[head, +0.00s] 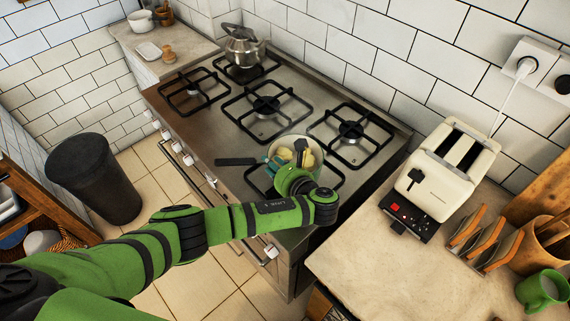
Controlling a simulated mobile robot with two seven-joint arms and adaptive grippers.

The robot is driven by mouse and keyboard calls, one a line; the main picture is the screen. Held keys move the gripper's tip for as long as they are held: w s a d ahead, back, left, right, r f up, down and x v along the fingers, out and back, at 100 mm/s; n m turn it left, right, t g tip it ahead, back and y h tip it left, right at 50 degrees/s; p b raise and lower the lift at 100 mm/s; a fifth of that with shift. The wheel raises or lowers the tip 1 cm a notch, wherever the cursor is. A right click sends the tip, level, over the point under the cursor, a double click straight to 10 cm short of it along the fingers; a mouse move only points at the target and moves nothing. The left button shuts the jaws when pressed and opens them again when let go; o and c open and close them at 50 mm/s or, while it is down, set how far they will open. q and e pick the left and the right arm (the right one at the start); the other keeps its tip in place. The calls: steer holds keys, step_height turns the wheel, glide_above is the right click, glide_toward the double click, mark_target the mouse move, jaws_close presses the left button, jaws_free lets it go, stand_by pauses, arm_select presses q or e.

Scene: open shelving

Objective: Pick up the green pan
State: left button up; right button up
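The green pan (286,139) sits on the front right burner of the stove. It looks pale green, and its dark handle (235,161) points left. Pale yellowish pieces of food (285,153) show inside it. My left arm reaches in from the lower left, and its wrist covers the pan's near side. My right gripper is out of view.
A metal kettle (243,47) stands on a back burner. Right of the stove, a counter (365,252) holds a cream toaster (447,170), a toast rack (484,243) and a green mug (542,290). A black bin (95,178) stands on the floor at left. Other burners are empty.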

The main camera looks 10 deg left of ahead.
arm_select(q)
jaws_close()
steer(key=shift+w+r, duration=0.1)
steer(key=shift+r, duration=0.1)
